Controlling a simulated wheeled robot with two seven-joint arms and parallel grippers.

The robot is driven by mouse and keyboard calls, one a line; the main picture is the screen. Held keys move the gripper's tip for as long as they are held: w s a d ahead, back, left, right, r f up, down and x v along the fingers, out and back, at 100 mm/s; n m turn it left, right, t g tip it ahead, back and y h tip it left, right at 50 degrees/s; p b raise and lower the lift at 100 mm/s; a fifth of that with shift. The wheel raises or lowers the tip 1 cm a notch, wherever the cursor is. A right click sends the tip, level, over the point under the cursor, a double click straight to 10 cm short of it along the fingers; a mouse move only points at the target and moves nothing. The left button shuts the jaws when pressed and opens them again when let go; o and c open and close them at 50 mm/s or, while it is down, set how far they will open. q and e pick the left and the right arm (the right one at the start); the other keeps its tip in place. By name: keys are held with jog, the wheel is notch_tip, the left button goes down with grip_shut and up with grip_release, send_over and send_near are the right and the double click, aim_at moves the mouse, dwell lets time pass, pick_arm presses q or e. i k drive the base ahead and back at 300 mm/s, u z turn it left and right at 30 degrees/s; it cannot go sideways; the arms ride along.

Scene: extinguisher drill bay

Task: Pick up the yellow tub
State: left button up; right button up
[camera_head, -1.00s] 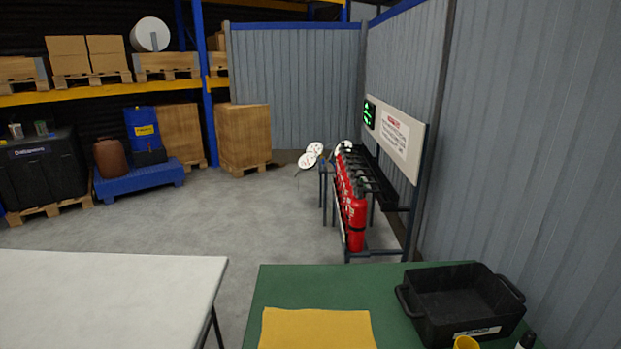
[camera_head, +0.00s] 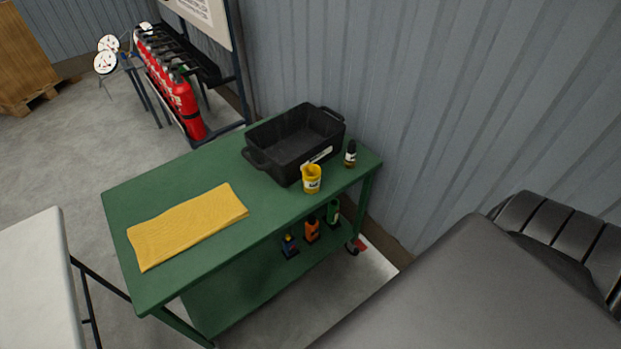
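The yellow tub (camera_head: 311,180) is small and upright, with a pale label on its side. It stands on the green table (camera_head: 272,212), just in front of a black handled bin (camera_head: 290,146). It appears empty-handed of any gripper, with nothing of mine touching it. Neither of my grippers shows in the head view.
A small dark bottle (camera_head: 350,154) stands right of the tub. A yellow cloth (camera_head: 187,224) lies on the table's left part. Several bottles sit on the lower shelf (camera_head: 262,283). A corrugated wall (camera_head: 400,100) rises behind. A white table (camera_head: 35,285) is at left.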

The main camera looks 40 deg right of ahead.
aim_at(312, 173)
jog(key=z, duration=0.5)
jog(key=k, duration=0.6)
jog(key=z, duration=1.2)
jog(key=i, duration=1.25)
jog(key=z, duration=0.05)
